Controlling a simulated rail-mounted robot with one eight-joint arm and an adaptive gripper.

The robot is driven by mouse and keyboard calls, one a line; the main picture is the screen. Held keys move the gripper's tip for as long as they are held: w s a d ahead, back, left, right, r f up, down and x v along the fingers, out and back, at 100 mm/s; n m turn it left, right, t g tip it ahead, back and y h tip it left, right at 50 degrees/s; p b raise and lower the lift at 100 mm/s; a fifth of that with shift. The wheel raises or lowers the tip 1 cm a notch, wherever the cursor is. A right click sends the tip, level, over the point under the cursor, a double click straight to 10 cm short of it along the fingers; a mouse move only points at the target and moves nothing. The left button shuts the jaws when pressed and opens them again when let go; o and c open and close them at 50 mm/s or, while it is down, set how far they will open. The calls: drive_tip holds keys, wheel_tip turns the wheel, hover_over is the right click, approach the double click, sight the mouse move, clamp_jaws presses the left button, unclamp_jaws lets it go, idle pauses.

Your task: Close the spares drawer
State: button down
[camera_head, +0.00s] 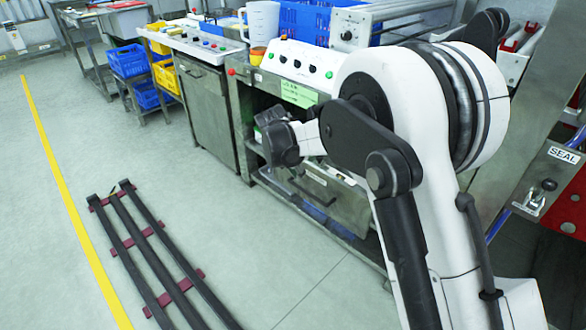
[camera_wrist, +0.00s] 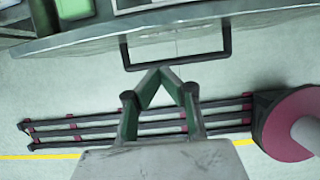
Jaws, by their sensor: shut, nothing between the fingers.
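The spares drawer's grey metal front (camera_head: 335,200) shows low in the steel cabinet in the head view, partly behind my arm. In the wrist view its front rim (camera_wrist: 75,41) crosses the top, with green and grey items visible behind it, so the drawer stands open. A dark bar handle (camera_wrist: 228,40) sticks out from the front. My gripper (camera_wrist: 161,71) is shut and empty, its fingertips overlapping the handle's outer bar in the picture. I cannot tell whether they touch. In the head view the fingertips are not clear.
A dark rack of long bars with red cross-pieces (camera_head: 150,250) lies on the floor left of the cabinet. A yellow line (camera_head: 75,190) runs beyond it. Open grey floor (camera_head: 270,265) lies before the cabinet. A red disc (camera_wrist: 290,125) shows at right in the wrist view.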

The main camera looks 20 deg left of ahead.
sight(310, 172)
drive_tip(key=shift+w+d+b, duration=0.1)
drive_tip(key=shift+w+d, duration=0.2)
drive_tip(key=shift+w, duration=0.3)
drive_tip(key=shift+w+d+b, duration=0.15)
drive_tip(key=shift+w+d, duration=0.1)
drive_tip(key=shift+w, duration=0.4)
drive_tip(key=shift+w+d+b, duration=0.1)
drive_tip(key=shift+w+d, duration=0.2)
drive_tip(key=shift+w, duration=0.3)
drive_tip(key=shift+w, duration=0.1)
drive_tip(key=shift+w+d, duration=0.15)
drive_tip(key=shift+w, duration=0.1)
drive_tip(key=w+d, duration=0.2)
drive_tip(key=w, duration=0.3)
drive_tip(key=w+d+p, duration=0.1)
drive_tip(key=w+d, duration=0.1)
drive_tip(key=w, duration=0.3)
drive_tip(key=w+d, duration=0.2)
drive_tip(key=w, duration=0.3)
drive_tip(key=shift+d+p, duration=0.3)
drive_tip(key=shift+p, duration=0.05)
drive_tip(key=shift+s, duration=0.1)
